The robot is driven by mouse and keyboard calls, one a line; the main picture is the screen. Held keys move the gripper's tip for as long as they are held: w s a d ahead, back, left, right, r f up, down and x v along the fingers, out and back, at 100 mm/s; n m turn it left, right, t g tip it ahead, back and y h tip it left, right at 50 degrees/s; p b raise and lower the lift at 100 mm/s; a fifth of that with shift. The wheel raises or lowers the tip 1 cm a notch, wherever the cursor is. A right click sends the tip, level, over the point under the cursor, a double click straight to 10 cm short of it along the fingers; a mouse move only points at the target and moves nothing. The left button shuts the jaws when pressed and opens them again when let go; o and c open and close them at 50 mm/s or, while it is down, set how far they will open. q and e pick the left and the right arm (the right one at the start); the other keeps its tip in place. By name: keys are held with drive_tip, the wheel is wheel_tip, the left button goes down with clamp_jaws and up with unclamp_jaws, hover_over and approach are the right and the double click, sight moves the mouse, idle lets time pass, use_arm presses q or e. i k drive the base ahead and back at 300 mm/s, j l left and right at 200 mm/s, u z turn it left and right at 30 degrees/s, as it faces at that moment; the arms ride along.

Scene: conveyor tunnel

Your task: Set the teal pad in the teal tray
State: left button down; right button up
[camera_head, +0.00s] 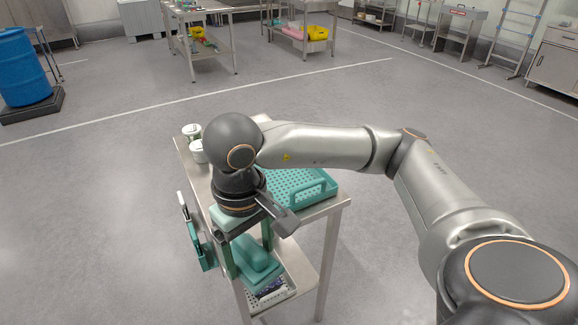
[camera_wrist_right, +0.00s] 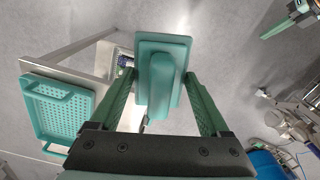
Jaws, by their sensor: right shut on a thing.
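The teal pad (camera_wrist_right: 163,75) is a flat plate with a raised rounded ridge. My right gripper (camera_wrist_right: 160,82) is shut on it, with one green finger on each side. In the head view the pad (camera_head: 262,259) hangs under the right wrist at the cart's near side, clear of the tray. The teal tray (camera_head: 314,191) is perforated, with raised handles, and lies on the cart's top. My wrist hides its left part. In the right wrist view the tray (camera_wrist_right: 37,113) is at the left, apart from the pad.
The metal cart (camera_head: 338,202) carries white cups (camera_head: 198,150) at its back left. Teal tools (camera_head: 197,240) hang on its left side. A white basket (camera_head: 281,295) is on its lower shelf. The floor around is open; a blue barrel (camera_head: 22,80) stands far left.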

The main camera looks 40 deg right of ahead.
sight(276, 178)
drive_tip(key=i+l, duration=0.15)
drive_tip(key=l, duration=0.25)
drive_tip(key=i+l, duration=0.2)
drive_tip(key=l, duration=0.2)
drive_tip(key=i+l, duration=0.15)
drive_tip(key=l, duration=0.25)
drive_tip(key=i+l, duration=0.15)
drive_tip(key=l, duration=0.25)
